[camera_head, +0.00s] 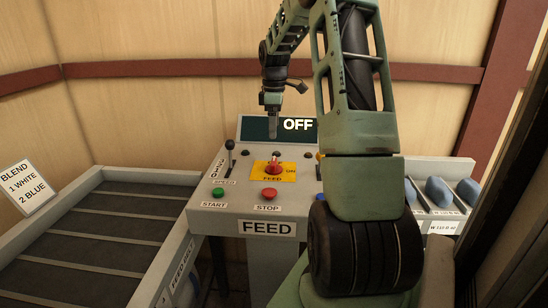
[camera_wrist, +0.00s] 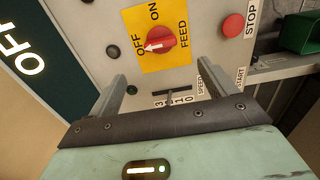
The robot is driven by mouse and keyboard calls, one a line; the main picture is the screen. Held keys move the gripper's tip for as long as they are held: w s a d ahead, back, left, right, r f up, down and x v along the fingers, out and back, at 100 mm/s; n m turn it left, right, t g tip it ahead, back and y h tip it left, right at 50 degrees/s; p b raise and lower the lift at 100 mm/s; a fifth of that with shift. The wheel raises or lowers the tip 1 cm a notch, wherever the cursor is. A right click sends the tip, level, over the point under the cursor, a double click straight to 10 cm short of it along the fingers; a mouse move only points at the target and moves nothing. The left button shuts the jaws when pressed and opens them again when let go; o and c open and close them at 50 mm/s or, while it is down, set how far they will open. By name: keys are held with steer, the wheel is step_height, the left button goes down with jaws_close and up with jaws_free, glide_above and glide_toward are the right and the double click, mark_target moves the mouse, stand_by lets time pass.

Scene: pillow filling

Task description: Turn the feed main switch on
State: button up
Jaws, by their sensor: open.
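The feed main switch is a red rotary knob (camera_head: 273,170) on a yellow plate in the middle of the FEED console. In the wrist view the knob (camera_wrist: 161,41) has its white pointer towards the OFF mark. My gripper (camera_head: 271,130) hangs above the back part of the console, near the display. In the wrist view my gripper (camera_wrist: 165,78) is open and empty, its fingers apart from the knob. The display (camera_head: 290,127) at the console's back reads OFF.
A black speed lever (camera_head: 229,155) rises left of the switch; it also shows between my fingers in the wrist view (camera_wrist: 178,92). A green START button (camera_head: 218,192) and red STOP button (camera_head: 269,194) sit in front. A conveyor (camera_head: 85,235) lies left; blue pieces (camera_head: 438,192) lie right.

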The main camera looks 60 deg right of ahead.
mark_target(274, 161)
step_height(274, 161, down, 12)
steer(key=shift+f+p, duration=0.2)
steer(key=shift+p, duration=0.85)
steer(key=c, duration=1)
